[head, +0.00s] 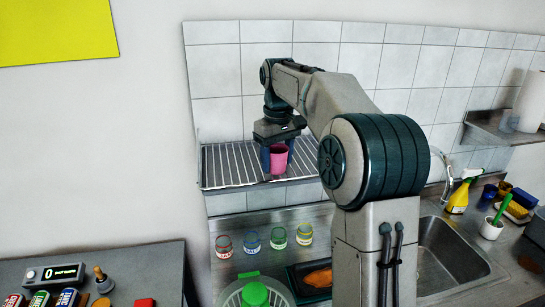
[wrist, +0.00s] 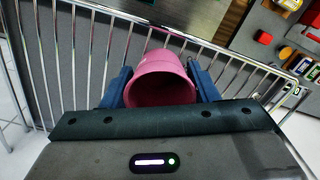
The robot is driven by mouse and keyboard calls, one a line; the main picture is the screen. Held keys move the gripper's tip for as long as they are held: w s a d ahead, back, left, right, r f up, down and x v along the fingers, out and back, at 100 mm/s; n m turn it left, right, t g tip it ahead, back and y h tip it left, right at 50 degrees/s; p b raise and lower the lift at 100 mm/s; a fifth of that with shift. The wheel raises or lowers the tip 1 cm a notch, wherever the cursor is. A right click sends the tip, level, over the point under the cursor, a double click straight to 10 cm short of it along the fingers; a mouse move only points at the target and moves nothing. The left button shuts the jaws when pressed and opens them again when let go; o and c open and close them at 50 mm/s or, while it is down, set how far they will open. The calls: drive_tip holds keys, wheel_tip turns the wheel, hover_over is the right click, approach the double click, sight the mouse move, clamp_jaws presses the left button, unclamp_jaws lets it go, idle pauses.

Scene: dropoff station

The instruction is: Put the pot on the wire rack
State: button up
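The pink pot (head: 279,158) is upright at the wire rack (head: 225,165), toward its right part in the head view. My gripper (head: 277,160) points down with a finger on each side of the pot. In the wrist view the pot (wrist: 160,75) sits between the two blue fingers of my gripper (wrist: 160,88), and both seem to touch its sides. Its open mouth faces the camera. The bars of the wire rack (wrist: 75,60) run behind the pot. I cannot tell whether its base touches the bars.
Several small glasses with coloured bands (head: 251,241) stand on the steel counter below the rack. A dark tray (head: 291,275) with orange food lies in front of them. A sink (head: 445,255) and a yellow spray bottle (head: 460,192) are at right. The rack's left part is empty.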

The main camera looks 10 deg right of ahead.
drive_tip(key=o, duration=0.4)
wheel_tip(320, 180, up, 12)
drive_tip(key=f, duration=0.1)
drive_tip(key=shift+s+a+t, duration=0.6)
drive_tip(key=shift+s+a, duration=0.3)
drive_tip(key=shift+s, duration=2.4)
drive_tip(key=s+f+m+t, duration=0.1)
drive_tip(key=s+f, duration=0.5)
drive_tip(key=s, duration=0.1)
drive_tip(key=s+d+f+m+t, duration=0.1)
drive_tip(key=s+f+m, duration=0.1)
drive_tip(key=s+f, duration=0.4)
drive_tip(key=s+d+f+m+t, duration=0.1)
drive_tip(key=s+f, duration=0.5)
drive_tip(key=s, duration=0.4)
drive_tip(key=shift+m, duration=0.3)
